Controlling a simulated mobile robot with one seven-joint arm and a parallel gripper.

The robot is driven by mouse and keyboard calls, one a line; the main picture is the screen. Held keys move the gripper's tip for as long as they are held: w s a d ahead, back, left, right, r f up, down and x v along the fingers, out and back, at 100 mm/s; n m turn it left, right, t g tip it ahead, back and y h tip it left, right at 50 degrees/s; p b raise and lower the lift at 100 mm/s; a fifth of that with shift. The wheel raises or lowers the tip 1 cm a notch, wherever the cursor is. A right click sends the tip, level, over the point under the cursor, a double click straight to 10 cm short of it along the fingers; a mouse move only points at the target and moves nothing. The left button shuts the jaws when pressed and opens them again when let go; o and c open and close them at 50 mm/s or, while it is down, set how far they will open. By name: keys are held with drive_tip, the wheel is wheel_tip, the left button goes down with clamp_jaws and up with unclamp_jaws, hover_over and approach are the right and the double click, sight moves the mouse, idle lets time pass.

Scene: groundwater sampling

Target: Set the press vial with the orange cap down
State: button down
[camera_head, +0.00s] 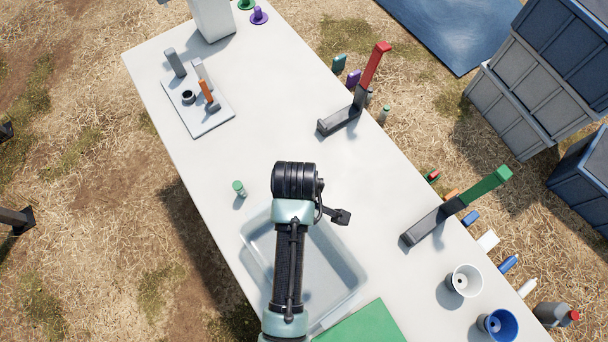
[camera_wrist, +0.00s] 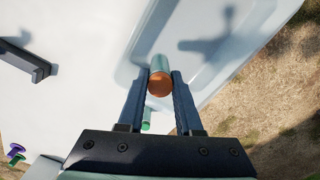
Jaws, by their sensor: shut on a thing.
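In the wrist view, my gripper (camera_wrist: 160,84) is shut on the press vial with the orange cap (camera_wrist: 160,62). The cap (camera_wrist: 159,86) faces the camera between the fingers, and the pale teal body extends away from it. The vial appears over or close to the edge of the pale tray (camera_wrist: 218,75); its height above the surface cannot be told. In the head view, my wrist hides the fingers and the vial, and stands over the upper end of the tray (camera_head: 258,248).
A green-capped vial (camera_head: 239,187) stands on the table just left of my wrist. A red-handled press (camera_head: 340,120) and a green-handled press (camera_head: 430,225) stand to the right. A white plate (camera_head: 205,125) with an orange-levered device lies upper left. The table between is clear.

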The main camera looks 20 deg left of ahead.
drive_tip(key=s+f+n, duration=0.1)
drive_tip(key=f, duration=0.2)
drive_tip(key=a+f+n, duration=0.1)
drive_tip(key=f+n, duration=0.1)
drive_tip(key=f, duration=0.2)
drive_tip(key=s+a+f+n, duration=0.1)
drive_tip(key=f+n, duration=0.1)
drive_tip(key=f, duration=0.2)
drive_tip(key=shift+s+a+p, duration=0.15)
drive_tip(key=shift+s+p, duration=0.15)
drive_tip(key=shift+s, duration=0.05)
drive_tip(key=c, duration=0.6)
unclamp_jaws()
wheel_tip(320, 180, up, 12)
drive_tip(key=shift+r+p, duration=0.1)
drive_tip(key=shift+p, duration=0.25)
drive_tip(key=shift+w, duration=0.1)
